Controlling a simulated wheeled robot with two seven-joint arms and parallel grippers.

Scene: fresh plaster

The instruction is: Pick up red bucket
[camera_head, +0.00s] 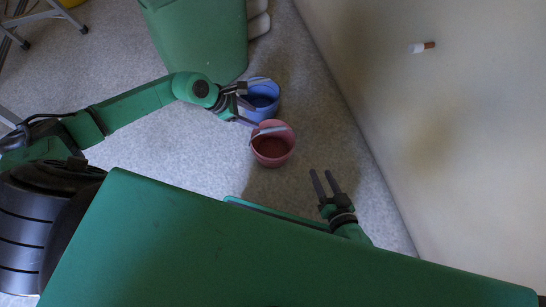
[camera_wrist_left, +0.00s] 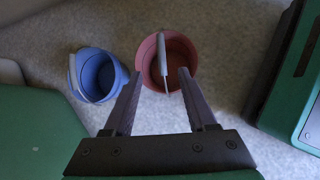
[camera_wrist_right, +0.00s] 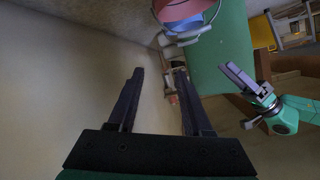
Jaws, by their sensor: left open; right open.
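The red bucket (camera_head: 272,149) stands on the floor in the middle of the head view, its pale handle lying across its rim. The left wrist view shows the red bucket (camera_wrist_left: 182,68) just beyond the fingers, with the handle (camera_wrist_left: 162,62) crossing its opening. A blue bucket (camera_head: 263,92) stands close behind it. My left gripper (camera_head: 256,104) is open and empty; in the head view its fingers overlap the blue bucket. My right gripper (camera_head: 324,180) is open and empty, to the right of and nearer than the red bucket. The red bucket (camera_wrist_right: 182,10) is partly cut off in the right wrist view.
A large green container (camera_head: 200,40) stands behind the buckets. A pale wall (camera_head: 450,130) runs along the right, with a small white and brown object (camera_head: 422,47) on it. Grey floor (camera_head: 110,80) is clear at left.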

